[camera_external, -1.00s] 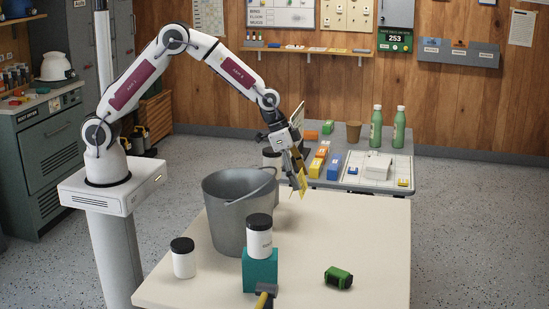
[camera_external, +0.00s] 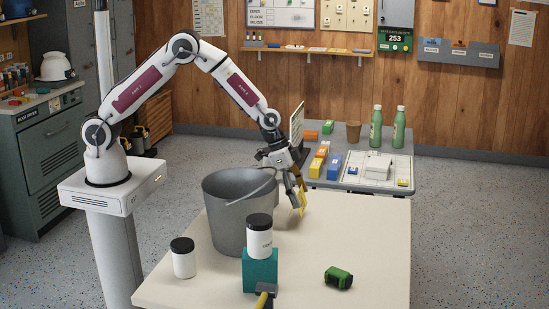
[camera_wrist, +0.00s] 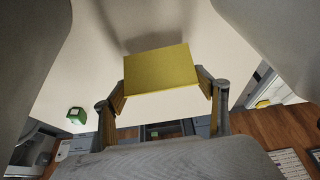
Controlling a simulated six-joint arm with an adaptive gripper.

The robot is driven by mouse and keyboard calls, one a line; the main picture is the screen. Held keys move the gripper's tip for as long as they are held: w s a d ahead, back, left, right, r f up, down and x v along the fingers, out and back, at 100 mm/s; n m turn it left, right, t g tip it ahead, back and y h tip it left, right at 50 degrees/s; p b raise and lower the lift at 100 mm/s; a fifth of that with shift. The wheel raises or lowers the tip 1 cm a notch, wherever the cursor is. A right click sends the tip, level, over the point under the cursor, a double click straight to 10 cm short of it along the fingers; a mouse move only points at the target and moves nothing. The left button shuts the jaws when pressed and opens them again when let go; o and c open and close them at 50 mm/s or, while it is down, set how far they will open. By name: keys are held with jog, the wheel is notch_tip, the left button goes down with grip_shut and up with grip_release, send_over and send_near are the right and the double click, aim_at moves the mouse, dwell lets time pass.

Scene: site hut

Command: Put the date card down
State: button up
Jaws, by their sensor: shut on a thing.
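The date card is a yellow flat piece (camera_wrist: 160,69) held between the two fingers of my gripper (camera_wrist: 163,92) in the wrist view. In the external view my gripper (camera_external: 298,197) is low over the back part of the cream table, just right of the grey bucket, with the yellow card (camera_external: 302,199) at its fingertips. The card looks upright there. I cannot tell whether its lower edge touches the table. Its printed face is not readable.
A grey bucket (camera_external: 226,222) stands close left of my gripper. A white jar with a black lid (camera_external: 260,240) sits on a teal block (camera_external: 260,270). Another jar (camera_external: 183,262) stands left, and a green-black item (camera_external: 338,278) lies right. The table's right side (camera_external: 370,235) is clear.

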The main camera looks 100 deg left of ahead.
jog(key=shift+f, duration=1.85)
jog(key=shift+f, duration=0.1)
jog(key=o, duration=1)
jog(key=v, duration=1.2)
